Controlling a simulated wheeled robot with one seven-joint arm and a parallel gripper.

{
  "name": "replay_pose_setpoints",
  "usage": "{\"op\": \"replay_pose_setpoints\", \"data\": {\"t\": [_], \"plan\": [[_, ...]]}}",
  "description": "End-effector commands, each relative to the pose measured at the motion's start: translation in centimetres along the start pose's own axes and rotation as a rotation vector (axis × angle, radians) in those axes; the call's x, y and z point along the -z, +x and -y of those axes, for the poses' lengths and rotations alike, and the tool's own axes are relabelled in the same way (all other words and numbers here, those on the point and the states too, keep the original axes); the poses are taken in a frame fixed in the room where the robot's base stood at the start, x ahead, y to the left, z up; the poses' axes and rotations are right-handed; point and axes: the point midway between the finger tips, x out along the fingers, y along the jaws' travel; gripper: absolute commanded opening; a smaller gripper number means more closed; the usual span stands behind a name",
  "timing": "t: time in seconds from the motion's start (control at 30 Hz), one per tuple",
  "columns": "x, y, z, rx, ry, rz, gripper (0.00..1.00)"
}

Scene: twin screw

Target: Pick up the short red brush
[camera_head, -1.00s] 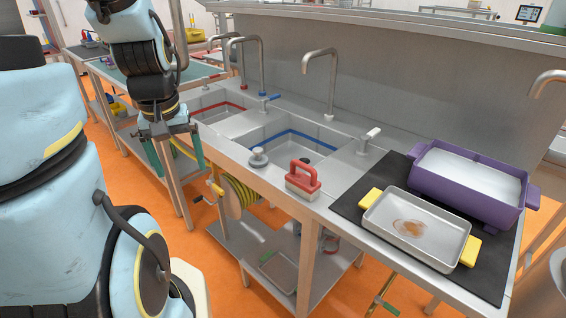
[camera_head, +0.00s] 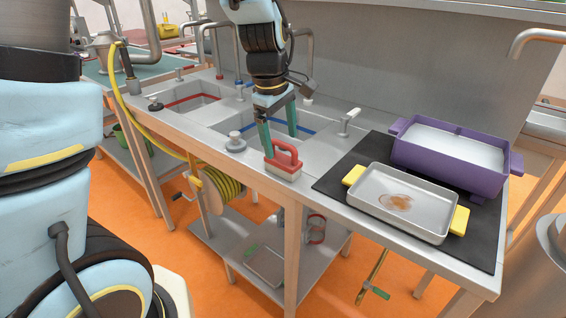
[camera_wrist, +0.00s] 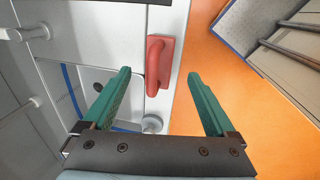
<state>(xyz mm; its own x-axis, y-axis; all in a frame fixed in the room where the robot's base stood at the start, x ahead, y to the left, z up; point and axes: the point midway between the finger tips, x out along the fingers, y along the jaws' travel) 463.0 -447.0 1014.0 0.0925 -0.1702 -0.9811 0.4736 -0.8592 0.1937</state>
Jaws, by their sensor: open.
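The short red brush (camera_head: 284,161) has a red loop handle and a pale bristle base. It sits upright on the steel counter's front edge, just right of the blue-trimmed sink. My gripper (camera_head: 279,146) is open, its two green fingers pointing down above and beside the brush. In the wrist view the red brush (camera_wrist: 158,66) lies ahead of the space between the green fingertips of my gripper (camera_wrist: 159,76). Nothing is between the fingers. In the head view a finger passes close to the handle; I cannot tell whether they touch.
A grey metal tray (camera_head: 367,203) with yellow handles and a brown stain rests on a black mat (camera_head: 333,181). A purple tub (camera_head: 447,173) stands behind it. A round sink plug (camera_head: 235,142) is left of the brush. Taps (camera_head: 346,122) rise behind the sinks.

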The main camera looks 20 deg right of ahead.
Motion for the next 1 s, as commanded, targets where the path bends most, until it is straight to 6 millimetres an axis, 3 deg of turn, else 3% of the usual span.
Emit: {"op": "replay_pose_setpoints", "data": {"t": [0.27, 0.6, 0.9, 1.0], "plan": [[0.2, 2.1, 0.0, 0.001, -0.001, 0.0, 0.91], [0.5, 6.3, 0.0, 0.001, 0.0, 0.0, 0.91], [0.5, 6.8, 0.0, -0.001, 0.002, -0.001, 0.91], [0.5, 6.8, 0.0, -0.001, 0.002, -0.001, 0.81]]}}
